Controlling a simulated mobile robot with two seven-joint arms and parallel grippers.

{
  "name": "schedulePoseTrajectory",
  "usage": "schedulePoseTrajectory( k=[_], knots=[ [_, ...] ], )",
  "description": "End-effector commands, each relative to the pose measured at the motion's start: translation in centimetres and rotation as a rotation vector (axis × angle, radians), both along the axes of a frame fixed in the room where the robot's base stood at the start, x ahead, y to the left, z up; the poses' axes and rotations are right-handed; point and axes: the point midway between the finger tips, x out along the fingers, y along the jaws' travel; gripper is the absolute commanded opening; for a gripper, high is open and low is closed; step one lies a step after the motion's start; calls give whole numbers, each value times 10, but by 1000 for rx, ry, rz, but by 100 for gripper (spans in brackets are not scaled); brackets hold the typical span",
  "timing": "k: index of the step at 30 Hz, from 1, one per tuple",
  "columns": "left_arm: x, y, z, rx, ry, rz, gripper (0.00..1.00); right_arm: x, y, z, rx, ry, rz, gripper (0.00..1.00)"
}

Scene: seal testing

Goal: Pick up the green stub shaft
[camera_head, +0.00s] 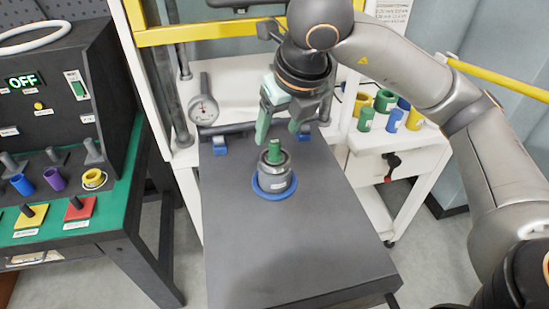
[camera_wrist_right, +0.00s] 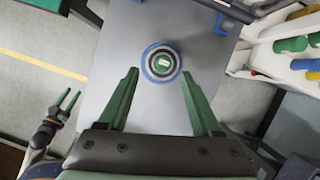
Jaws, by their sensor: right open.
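The green stub shaft (camera_head: 274,149) stands upright in the top of a grey metal housing (camera_head: 274,178), which sits on a blue ring (camera_head: 259,190) on the dark table. In the right wrist view the shaft's top (camera_wrist_right: 162,63) shows end-on inside the blue ring, beyond the fingertips. My right gripper (camera_head: 279,130) is open and empty, its green fingers above and slightly behind the shaft, not around it. In the right wrist view the right gripper (camera_wrist_right: 160,77) has its fingers spread wide. My left gripper (camera_wrist_right: 69,99) shows small at the left of that view, fingers apart and empty.
A dark table (camera_head: 300,240) has free room in front of the housing. A pressure gauge (camera_head: 203,110) stands behind it. On the right, a white cart (camera_head: 395,140) bears green, blue and yellow cylinders. On the left, a green-topped bench (camera_head: 110,215) holds a control box (camera_head: 55,100) and coloured parts.

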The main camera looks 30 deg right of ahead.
Motion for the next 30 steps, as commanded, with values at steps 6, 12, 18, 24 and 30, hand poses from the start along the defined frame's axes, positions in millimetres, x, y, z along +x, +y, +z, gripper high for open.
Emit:
schedulePoseTrajectory(
  k=[6,12,18,24,30],
  knots=[
    [0,0,2,0,0,0,50,5,-2,-15,-1,2,0,66],
    [0,0,6,0,0,0,50,13,-7,-44,-1,3,-2,66],
    [0,0,7,0,0,0,50,19,-6,-59,0,0,1,66],
    [0,0,6,0,0,0,50,19,-6,-59,0,-1,1,66],
    [0,0,6,0,-1,0,50,19,-6,-59,0,-1,1,44]
  ],
)
